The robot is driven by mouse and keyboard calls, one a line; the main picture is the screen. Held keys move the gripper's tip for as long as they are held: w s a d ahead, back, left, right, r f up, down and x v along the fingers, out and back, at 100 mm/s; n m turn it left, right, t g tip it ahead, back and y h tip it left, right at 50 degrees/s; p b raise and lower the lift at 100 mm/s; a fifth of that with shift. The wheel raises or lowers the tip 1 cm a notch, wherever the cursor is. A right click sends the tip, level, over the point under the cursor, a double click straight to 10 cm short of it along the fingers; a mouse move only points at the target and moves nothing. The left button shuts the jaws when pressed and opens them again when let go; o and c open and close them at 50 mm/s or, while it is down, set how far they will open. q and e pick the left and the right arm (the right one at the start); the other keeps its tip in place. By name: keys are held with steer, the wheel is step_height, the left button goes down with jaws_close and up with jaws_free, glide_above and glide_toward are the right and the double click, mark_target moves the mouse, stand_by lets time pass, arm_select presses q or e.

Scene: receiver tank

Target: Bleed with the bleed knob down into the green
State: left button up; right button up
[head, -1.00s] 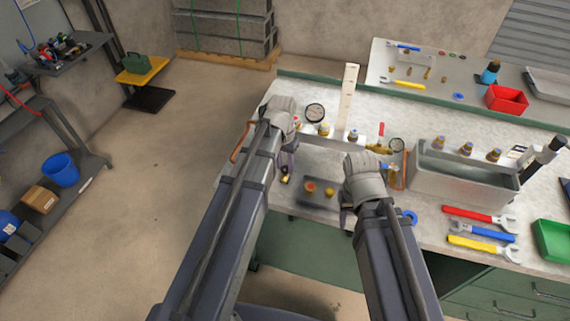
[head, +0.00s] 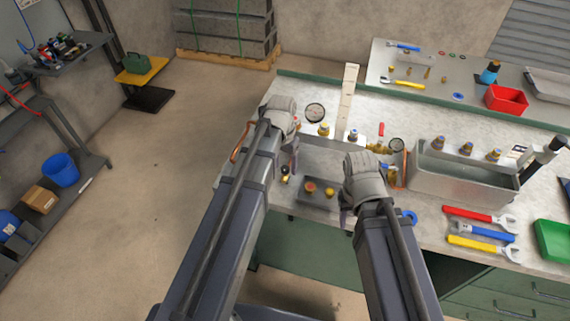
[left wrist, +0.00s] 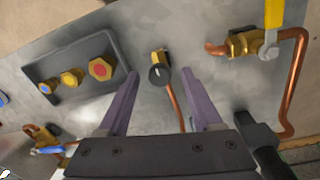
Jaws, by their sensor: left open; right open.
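The bleed knob, a small black knob on a brass fitting (left wrist: 160,72), stands on the metal plate between my left fingertips in the left wrist view. In the head view a small dark and brass fitting (head: 285,173) shows just below the left fingers. My left gripper (head: 291,163) is open; its two fingers (left wrist: 161,76) lie either side of the knob, with visible gaps. The round gauge (head: 315,113) stands behind it; its needle and any green band are too small to read. My right gripper (head: 345,213) is open and empty by the bench's front edge.
A dark block with brass fittings (left wrist: 72,77) sits beside the knob. A copper pipe (left wrist: 291,85) and yellow-handled valve (left wrist: 272,14) are on its other side. A metal tray (head: 462,180) and wrenches (head: 480,216) lie right of my right gripper.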

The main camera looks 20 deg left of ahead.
mark_target(284, 167)
arm_select(q)
steer(key=shift+r, duration=0.15)
step_height(284, 167, up, 8)
steer(key=p, duration=0.8)
steer(key=shift+a+f, duration=0.15)
steer(key=shift+f, duration=0.05)
steer(key=s+d+f+m+y+b, duration=0.1)
steer(key=s+d, duration=1)
steer(key=s, duration=0.3)
steer(key=shift+s+y, duration=0.15)
steer(key=shift+y, duration=0.25)
stand_by(0.4)
